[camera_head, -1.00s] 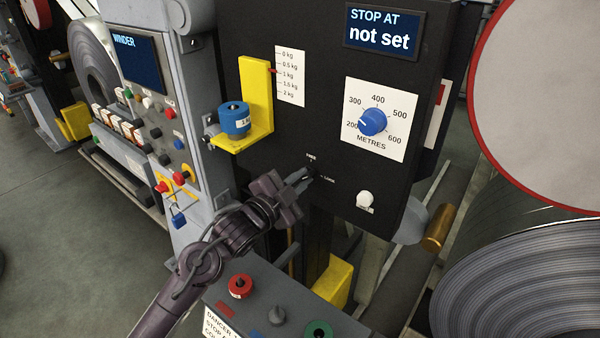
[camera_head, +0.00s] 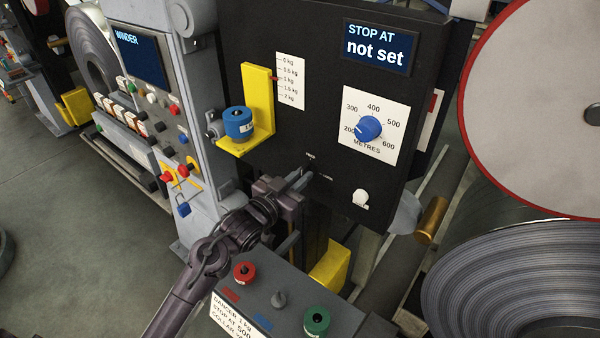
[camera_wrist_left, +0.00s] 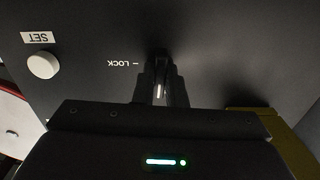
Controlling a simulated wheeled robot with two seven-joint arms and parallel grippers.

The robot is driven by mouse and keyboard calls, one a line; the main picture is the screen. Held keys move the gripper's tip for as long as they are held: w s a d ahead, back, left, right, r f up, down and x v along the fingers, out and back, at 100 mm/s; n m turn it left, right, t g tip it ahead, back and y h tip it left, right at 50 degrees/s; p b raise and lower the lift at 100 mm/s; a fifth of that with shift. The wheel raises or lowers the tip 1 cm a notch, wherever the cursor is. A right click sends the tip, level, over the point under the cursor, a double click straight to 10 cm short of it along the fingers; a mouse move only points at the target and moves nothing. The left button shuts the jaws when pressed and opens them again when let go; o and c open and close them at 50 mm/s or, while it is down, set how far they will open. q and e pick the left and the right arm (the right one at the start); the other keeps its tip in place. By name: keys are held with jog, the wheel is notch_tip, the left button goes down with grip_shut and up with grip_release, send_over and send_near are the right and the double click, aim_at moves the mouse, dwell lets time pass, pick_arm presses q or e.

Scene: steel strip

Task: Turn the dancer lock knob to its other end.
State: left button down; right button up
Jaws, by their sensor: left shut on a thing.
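The dancer lock knob (camera_wrist_left: 158,90) is on the black panel, below the dial, with a "FREE" label above it and a "LOCK" label to its right in the head view. My left gripper (camera_head: 305,177) reaches it from the lower left and is shut on it. The fingers hide most of the knob. In the left wrist view the two fingers (camera_wrist_left: 160,80) point at the panel, with a pale strip between them. The "LOCK" label shows upside down to their left there. Which end the knob points to is hard to tell. My right gripper is not in view.
A blue metres dial (camera_head: 368,128), a white SET button (camera_head: 361,198) and a yellow bracket (camera_head: 259,95) with a blue weight (camera_head: 238,123) are on the panel. Below is a grey box (camera_head: 290,285) with red and green collars. A large steel coil (camera_head: 520,270) stands at right.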

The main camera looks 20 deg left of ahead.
pick_arm(q)
jog(key=shift+f+n, duration=0.15)
jog(key=shift+n, duration=0.25)
jog(key=c, duration=1.5)
grip_release()
jog(key=shift+s, duration=0.1)
jog(key=b+v, duration=0.2)
jog(key=v, duration=0.5)
jog(key=shift+s+a, duration=0.15)
jog(key=shift+s, duration=0.2)
